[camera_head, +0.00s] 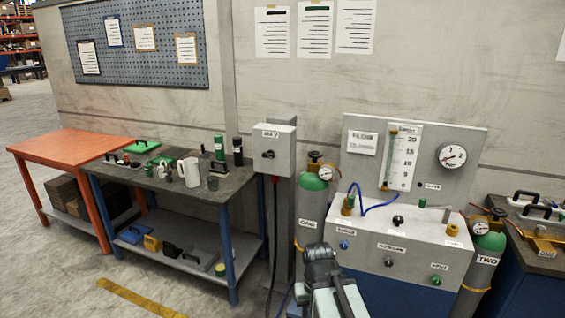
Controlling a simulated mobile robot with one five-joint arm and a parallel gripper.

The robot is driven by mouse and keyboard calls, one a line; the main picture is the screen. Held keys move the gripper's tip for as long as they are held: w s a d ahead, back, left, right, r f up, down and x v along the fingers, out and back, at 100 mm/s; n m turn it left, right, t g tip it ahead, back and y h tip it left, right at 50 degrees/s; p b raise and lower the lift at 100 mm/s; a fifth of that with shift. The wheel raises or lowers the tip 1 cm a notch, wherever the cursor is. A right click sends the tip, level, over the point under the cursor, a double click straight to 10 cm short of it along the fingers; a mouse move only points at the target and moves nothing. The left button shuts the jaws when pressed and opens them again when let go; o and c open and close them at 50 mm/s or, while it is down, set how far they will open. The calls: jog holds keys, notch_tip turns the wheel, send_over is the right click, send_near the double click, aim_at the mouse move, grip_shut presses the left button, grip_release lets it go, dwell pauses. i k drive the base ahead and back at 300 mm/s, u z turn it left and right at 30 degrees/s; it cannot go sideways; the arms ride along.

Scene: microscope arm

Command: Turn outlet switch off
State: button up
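A grey gas panel stands at the right centre with a row of small switches on its front face. The right one is a green switch (436,281); its small label may read "outlet", but I cannot read it surely. A dark switch (389,262) sits in the middle of the row and a blue switch (344,244) at the left. I cannot tell their on or off positions. My gripper (321,258) is at the bottom centre, in front of the panel's left side and left of the green switch. It is seen from behind, and its fingers cannot be made out.
A grey box with a black knob (268,154) hangs on a post left of the panel. Green-topped cylinders marked one (310,205) and two (485,262) flank the panel. A workbench (215,193) with jugs and an orange table (70,144) stand left. The left floor is mostly free.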

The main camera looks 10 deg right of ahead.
aim_at(270, 154)
jog(key=z, duration=0.3)
jog(key=k, duration=0.15)
jog(key=u, duration=0.45)
jog(key=i, duration=0.4)
jog(key=z, duration=0.1)
jog(key=k, duration=0.65)
jog(key=i, duration=1.25)
jog(key=u, duration=0.9)
jog(key=i, duration=1.05)
jog(key=u, duration=1.05)
jog(key=k, duration=0.8)
jog(key=z, duration=0.1)
